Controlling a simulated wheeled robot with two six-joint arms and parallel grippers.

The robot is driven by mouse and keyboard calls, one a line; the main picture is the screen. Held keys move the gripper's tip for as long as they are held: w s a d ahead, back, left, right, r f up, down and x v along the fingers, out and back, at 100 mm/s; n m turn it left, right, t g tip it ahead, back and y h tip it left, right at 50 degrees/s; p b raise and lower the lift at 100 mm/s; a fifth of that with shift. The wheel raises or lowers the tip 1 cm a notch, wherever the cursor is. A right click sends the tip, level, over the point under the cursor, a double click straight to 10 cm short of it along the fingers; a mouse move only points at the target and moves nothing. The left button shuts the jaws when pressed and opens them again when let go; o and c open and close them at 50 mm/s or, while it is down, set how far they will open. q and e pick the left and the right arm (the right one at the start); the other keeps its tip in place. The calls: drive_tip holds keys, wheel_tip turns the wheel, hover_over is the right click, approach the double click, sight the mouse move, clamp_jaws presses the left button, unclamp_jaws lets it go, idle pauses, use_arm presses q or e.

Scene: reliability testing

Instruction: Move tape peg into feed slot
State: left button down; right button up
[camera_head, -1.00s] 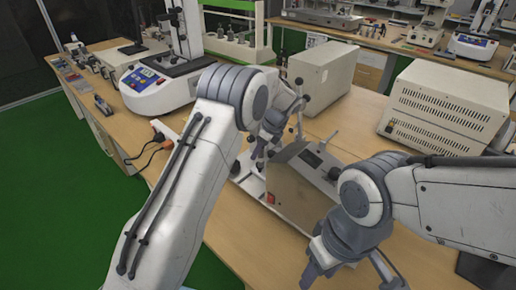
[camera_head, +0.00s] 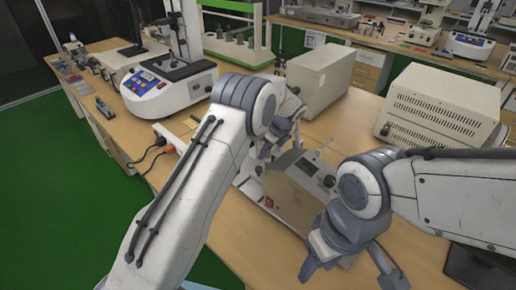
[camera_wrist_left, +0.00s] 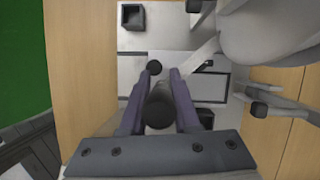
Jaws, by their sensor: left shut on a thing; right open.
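My left gripper (camera_head: 266,152) is over the left side of a grey benchtop machine (camera_head: 300,188) with a sloped panel and a red switch. In the left wrist view, my left gripper (camera_wrist_left: 158,90) is shut on a dark round-ended piece, the tape peg (camera_wrist_left: 158,112), between its two fingers. In the head view my arm mostly hides the peg. A black round knob (camera_wrist_left: 153,67) shows just beyond the fingertips. I cannot tell which opening is the feed slot. My right gripper (camera_head: 346,268) is open and empty, in front of the machine's right side.
The machine's pale base plate (camera_wrist_left: 175,65) carries a small black square box (camera_wrist_left: 131,17). A beige box (camera_head: 320,75) stands behind, and a vented beige case (camera_head: 438,112) stands at the right. A white tester (camera_head: 168,92) stands at the left. Bare wooden table (camera_head: 225,222) lies in front.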

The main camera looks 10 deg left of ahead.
use_arm(q)
drive_tip(key=w+d+f+m+t+h+p, duration=0.1)
drive_tip(key=w+d+m+p, duration=0.1)
drive_tip(key=d+p, duration=0.4)
drive_tip(key=w+d+f+m+t+p, duration=0.1)
drive_tip(key=w+d+m+p, duration=0.1)
drive_tip(key=d+m+p, duration=0.3)
drive_tip(key=d+p, duration=0.1)
drive_tip(key=p, duration=0.2)
drive_tip(key=shift+w+f+h, duration=0.15)
drive_tip(key=shift+w+h, duration=0.1)
drive_tip(key=shift+h, duration=0.15)
idle(0.4)
drive_tip(key=shift+b, duration=0.4)
drive_tip(key=shift+f+b, duration=0.9)
drive_tip(key=shift+b, duration=0.3)
